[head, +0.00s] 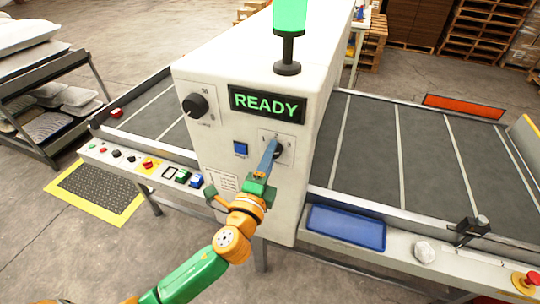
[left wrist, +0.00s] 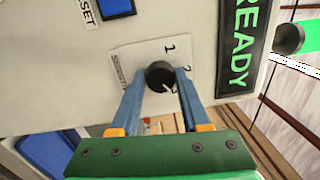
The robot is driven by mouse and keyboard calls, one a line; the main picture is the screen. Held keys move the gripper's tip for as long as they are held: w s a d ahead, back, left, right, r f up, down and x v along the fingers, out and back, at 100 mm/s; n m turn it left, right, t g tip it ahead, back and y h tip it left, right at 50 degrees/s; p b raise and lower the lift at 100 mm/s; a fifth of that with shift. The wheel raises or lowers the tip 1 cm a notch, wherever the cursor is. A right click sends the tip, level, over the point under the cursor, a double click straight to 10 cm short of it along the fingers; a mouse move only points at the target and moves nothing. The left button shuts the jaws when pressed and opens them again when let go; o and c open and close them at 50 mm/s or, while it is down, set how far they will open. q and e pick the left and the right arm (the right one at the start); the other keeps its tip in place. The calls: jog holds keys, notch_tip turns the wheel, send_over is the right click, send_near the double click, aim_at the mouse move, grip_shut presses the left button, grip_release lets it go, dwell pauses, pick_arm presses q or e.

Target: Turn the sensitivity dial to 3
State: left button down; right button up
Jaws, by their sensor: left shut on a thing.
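The sensitivity dial (left wrist: 160,75) is a round black knob on a pale plate on the white machine's front. In the left wrist view it sits between the two blue fingers of my left gripper (left wrist: 158,84), which is shut on it. A light pointer mark on the knob points to the lower right. My right gripper is not in view.
The READY display (head: 266,104) is above the dial, with a blue button (head: 240,149) left of it. A larger black knob (head: 195,105) is at upper left. A blue tray (head: 346,228) lies on the ledge at right. Conveyors extend on both sides.

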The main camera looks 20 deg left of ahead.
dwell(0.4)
pick_arm(q)
jog(key=shift+c, duration=1.9)
grip_release()
jog(key=s+b, duration=0.2)
jog(key=s, duration=0.5)
jog(key=shift+f, duration=0.2)
